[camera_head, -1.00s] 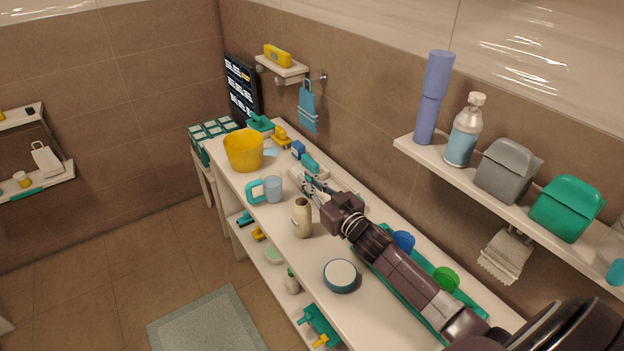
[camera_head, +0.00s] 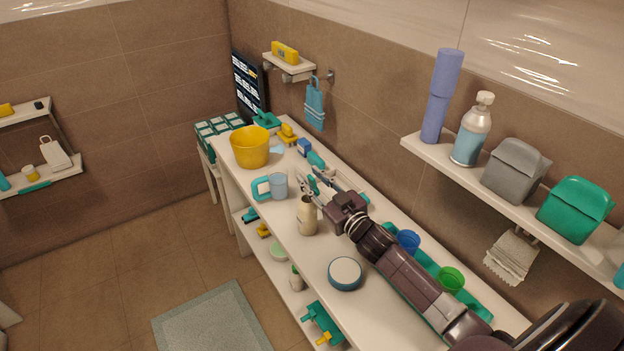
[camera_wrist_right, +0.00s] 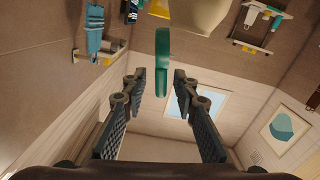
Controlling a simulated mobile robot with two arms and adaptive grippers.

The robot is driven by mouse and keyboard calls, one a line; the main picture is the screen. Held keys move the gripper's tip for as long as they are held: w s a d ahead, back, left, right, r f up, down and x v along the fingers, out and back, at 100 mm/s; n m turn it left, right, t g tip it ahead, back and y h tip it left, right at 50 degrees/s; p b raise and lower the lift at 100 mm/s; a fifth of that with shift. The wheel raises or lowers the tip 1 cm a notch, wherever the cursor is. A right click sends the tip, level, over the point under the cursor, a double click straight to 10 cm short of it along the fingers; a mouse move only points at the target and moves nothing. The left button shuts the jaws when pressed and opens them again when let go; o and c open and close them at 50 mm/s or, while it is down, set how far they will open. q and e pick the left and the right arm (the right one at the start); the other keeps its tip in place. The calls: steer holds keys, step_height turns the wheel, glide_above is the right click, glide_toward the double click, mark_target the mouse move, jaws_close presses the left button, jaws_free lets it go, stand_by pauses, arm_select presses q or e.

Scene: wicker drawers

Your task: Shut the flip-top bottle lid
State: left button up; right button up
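A cream bottle (camera_head: 307,217) stands upright on the white counter, near the front of my right gripper (camera_head: 316,183). A small teal piece (camera_head: 313,185) shows by the fingers. I cannot tell whether it is the bottle's lid. In the right wrist view a thin teal-green piece (camera_wrist_right: 162,62) stands at the gap between the tips of my right gripper (camera_wrist_right: 160,82), with clear space beside it. The fingers are spread, and no grasp shows. A cream shape (camera_wrist_right: 200,14) is cut off at that view's top. My left gripper is not in view.
A teal tray (camera_head: 480,303) lies behind my right arm. A wall shelf (camera_head: 510,208) with bottles overhangs the right side.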

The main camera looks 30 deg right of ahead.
steer(key=s, duration=1.2)
steer(key=shift+d, duration=0.45)
steer(key=shift+c, duration=0.7)
